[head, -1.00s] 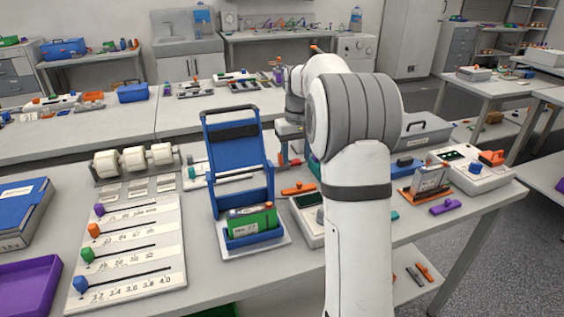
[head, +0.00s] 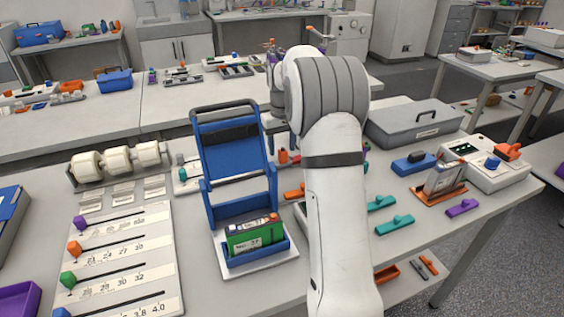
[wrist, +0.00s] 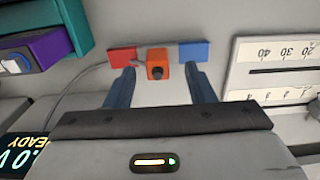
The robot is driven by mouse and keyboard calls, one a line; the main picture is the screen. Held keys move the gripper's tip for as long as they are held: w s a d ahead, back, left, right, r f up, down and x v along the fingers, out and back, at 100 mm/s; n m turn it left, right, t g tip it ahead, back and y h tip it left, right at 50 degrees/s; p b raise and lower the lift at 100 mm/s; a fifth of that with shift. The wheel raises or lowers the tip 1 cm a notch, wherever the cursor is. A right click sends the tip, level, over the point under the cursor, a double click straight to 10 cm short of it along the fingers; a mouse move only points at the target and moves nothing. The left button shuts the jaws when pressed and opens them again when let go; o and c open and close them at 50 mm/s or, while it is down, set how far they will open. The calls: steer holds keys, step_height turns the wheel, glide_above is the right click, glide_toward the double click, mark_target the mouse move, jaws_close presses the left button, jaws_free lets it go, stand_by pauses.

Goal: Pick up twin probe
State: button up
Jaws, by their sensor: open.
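In the wrist view, an orange block (wrist: 157,64) with a dark round knob lies in line with the gap between my fingertips. A red block (wrist: 122,56) and a blue block (wrist: 194,51) sit on either side of it, and a grey cable curves in from the left. I cannot tell for sure whether these parts are the twin probe. My gripper (wrist: 160,78) is open, with one dark blue finger each side of the gap, and nothing is visibly clamped. In the head view my arm hides much of this area.
A blue stand (head: 233,150) holding a green pack (head: 252,235) is left of my arm. The slider board (head: 120,260) and white rolls (head: 118,160) are further left. A grey case (head: 415,122), teal pieces (head: 381,203) and an orange-based holder (head: 440,190) are right.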

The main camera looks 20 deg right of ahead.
mark_target(283, 150)
steer(key=shift+d+f, duration=0.15)
steer(key=shift+f, duration=1.4)
steer(key=shift+c, duration=0.2)
jaws_close()
